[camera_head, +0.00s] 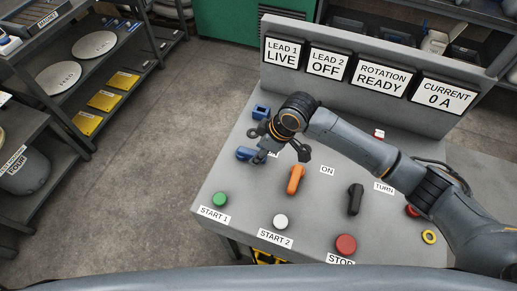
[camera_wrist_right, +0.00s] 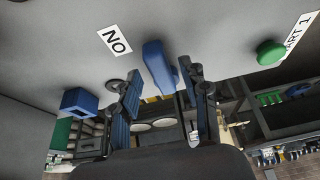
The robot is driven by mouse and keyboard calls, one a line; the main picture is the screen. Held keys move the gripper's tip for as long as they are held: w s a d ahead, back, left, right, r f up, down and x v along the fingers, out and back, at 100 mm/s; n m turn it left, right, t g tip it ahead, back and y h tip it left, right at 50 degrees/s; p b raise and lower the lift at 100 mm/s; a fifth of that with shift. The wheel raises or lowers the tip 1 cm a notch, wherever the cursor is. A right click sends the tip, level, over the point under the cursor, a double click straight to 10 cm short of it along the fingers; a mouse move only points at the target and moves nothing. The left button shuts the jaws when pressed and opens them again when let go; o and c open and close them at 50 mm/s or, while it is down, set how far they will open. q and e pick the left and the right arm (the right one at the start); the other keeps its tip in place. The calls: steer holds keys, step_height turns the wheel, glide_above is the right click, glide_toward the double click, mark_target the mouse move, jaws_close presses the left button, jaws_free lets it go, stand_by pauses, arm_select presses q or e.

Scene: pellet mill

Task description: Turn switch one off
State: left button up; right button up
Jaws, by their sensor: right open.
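The blue switch handle (camera_head: 244,153) is on the left of the grey console top, partly hidden by my right gripper in the head view. In the right wrist view the blue handle (camera_wrist_right: 157,62) stands between and just beyond the fingertips, with a white ON label (camera_wrist_right: 114,40) beside it. My right gripper (camera_head: 276,147) is open over the console; its fingers (camera_wrist_right: 161,77) show a clear gap around the handle's near end. I cannot tell whether they touch it. A sign (camera_head: 282,53) reads LEAD 1 LIVE. My left gripper is out of view.
An orange switch (camera_head: 296,179), black switch (camera_head: 355,199), green button (camera_head: 220,199), white button (camera_head: 280,222) and red stop button (camera_head: 346,244) sit nearby. A blue block (camera_head: 261,112) stands behind the blue handle. The sign panel rises at the back. Open floor lies left.

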steer(key=shift+w+a+f, duration=0.1)
steer(key=shift+a+f, duration=0.1)
steer(key=shift+f, duration=0.3)
jaws_close()
